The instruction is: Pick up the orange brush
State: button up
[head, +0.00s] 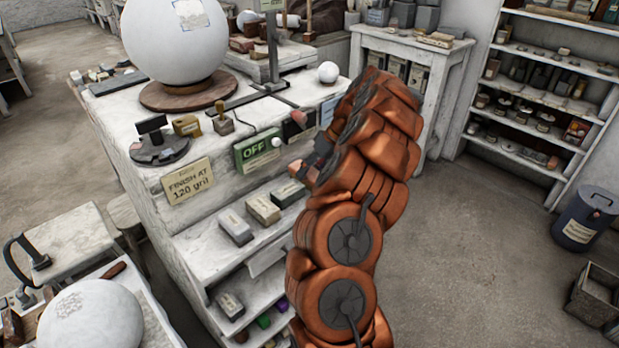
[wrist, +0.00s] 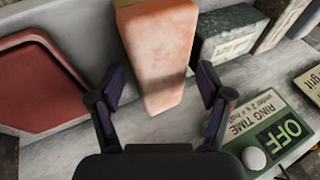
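In the wrist view, a salmon-orange block-shaped thing (wrist: 158,48) lies lengthwise ahead, with its near end between my fingers. It is the only orange candidate for the brush there; I see no bristles and cannot tell for sure. My gripper (wrist: 159,88) is open, with a visible gap on each side of the orange thing. In the head view, my gripper (head: 316,160) is at the front of the white stand, just right of the green OFF sign. My arm covers much of that corner, and I cannot make out the orange thing clearly there.
The green OFF sign (wrist: 268,132) with a white knob is close to the right finger. Grey labelled blocks (wrist: 225,42) stand right of the orange thing, and a red tray-like thing (wrist: 38,85) is at left. A large white sphere (head: 175,38) tops the stand.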

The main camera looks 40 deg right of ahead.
aim_at(312, 171)
jog(key=c, duration=1)
jog(key=shift+r, duration=0.1)
jog(key=shift+c, duration=0.2)
jog(key=shift+r+b, duration=1)
jog(key=shift+r, duration=0.6)
jog(key=s+a+r+b, duration=0.1)
jog(key=s+a+b, duration=0.2)
jog(key=s, duration=1.2)
jog(key=shift+s+r+b, duration=0.35)
jog(key=shift+s+b, duration=0.05)
jog(key=shift+b, duration=0.65)
